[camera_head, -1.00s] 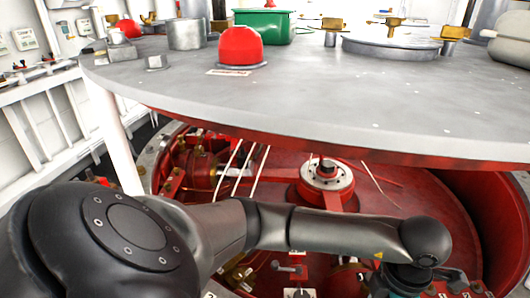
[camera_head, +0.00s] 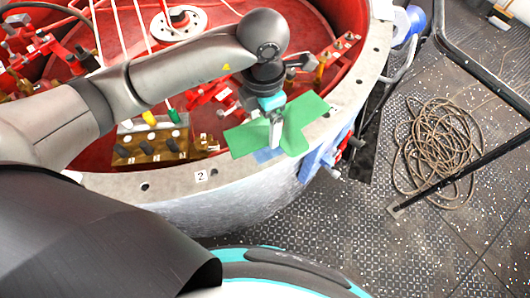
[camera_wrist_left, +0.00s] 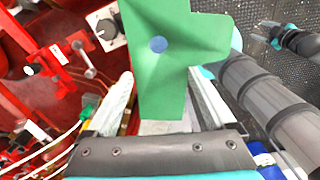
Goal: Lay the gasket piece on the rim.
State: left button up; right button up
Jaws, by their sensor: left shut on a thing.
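The gasket piece (camera_head: 245,138) is a flat, green, angular sheet. My left gripper (camera_head: 275,138) is shut on it, above the near right part of the grey rim (camera_head: 165,185) of the big red-lined vessel. I cannot tell whether the sheet touches the rim. A blue patch (camera_head: 266,155) on the rim shows partly below the sheet. In the left wrist view the green gasket piece (camera_wrist_left: 165,75) stands out from between the fingers, with a round blue spot on it. A dark gripper, seemingly my right one (camera_wrist_left: 290,32), shows small at the upper right; its jaws are unclear.
Inside the vessel are red fittings and a block with coloured knobs (camera_head: 150,145). A label "2" (camera_head: 201,176) and bolt holes mark the rim. Blue and red fittings (camera_head: 325,155) sit outside it. A coiled rope (camera_head: 437,145) lies on the riveted deck beside a dark rail (camera_head: 470,165).

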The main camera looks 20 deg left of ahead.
aim_at(264, 153)
pick_arm(q)
notch_tip(264, 153, down, 10)
jog(key=shift+b, duration=0.5)
jog(key=shift+s+f, duration=0.1)
jog(key=o, duration=1.1)
jog(key=shift+f, duration=0.1)
jog(key=shift+r, duration=0.3)
notch_tip(264, 153, up, 12)
jog(key=shift+f+p, duration=0.1)
jog(key=shift+p, duration=0.45)
